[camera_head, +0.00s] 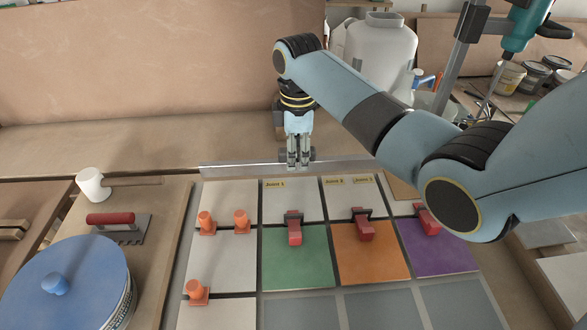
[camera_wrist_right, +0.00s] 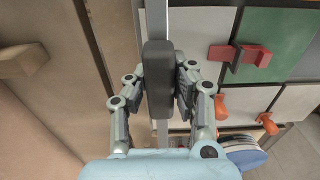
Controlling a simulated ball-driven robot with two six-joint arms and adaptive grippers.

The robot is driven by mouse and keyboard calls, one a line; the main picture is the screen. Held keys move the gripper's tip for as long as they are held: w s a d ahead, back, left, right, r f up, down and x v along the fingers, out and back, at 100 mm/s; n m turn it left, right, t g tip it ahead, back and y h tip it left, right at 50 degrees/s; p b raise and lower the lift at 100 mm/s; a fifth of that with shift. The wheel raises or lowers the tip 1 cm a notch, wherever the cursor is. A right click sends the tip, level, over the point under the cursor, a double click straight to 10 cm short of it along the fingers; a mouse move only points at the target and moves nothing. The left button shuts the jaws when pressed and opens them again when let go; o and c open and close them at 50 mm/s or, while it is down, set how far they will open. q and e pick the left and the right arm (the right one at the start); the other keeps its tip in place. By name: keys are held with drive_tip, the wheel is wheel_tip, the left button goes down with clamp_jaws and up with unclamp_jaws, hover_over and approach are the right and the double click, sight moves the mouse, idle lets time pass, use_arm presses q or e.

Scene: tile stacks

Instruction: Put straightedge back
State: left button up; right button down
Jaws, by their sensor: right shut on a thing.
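The straightedge (camera_head: 240,167) is a long, thin metal bar along the far edge of the tiles in the head view. My right gripper (camera_head: 299,160) reaches down onto its middle. In the right wrist view, the straightedge's dark grip block (camera_wrist_right: 158,78) sits between the two fingers of my right gripper (camera_wrist_right: 160,85), which are shut on it. The metal bar runs up and down past the block there. I cannot tell whether the bar touches the surface below. My left gripper is in neither view.
White, green (camera_head: 298,257), orange (camera_head: 370,250) and purple (camera_head: 437,250) tiles lie in a grid, with red wedges (camera_head: 294,233) and orange caps (camera_head: 206,222) on them. The back bench strip is clear at left.

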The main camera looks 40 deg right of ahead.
drive_tip(key=shift+w+a+f, duration=0.2)
drive_tip(key=shift+a, duration=0.05)
drive_tip(key=shift+f, duration=2)
drive_tip(key=shift+f, duration=0.15)
drive_tip(key=c, duration=1.1)
unclamp_jaws()
drive_tip(key=shift+c, duration=0.2)
drive_tip(key=shift+s, duration=0.1)
wheel_tip(320, 180, up, 12)
drive_tip(key=shift+r, duration=0.15)
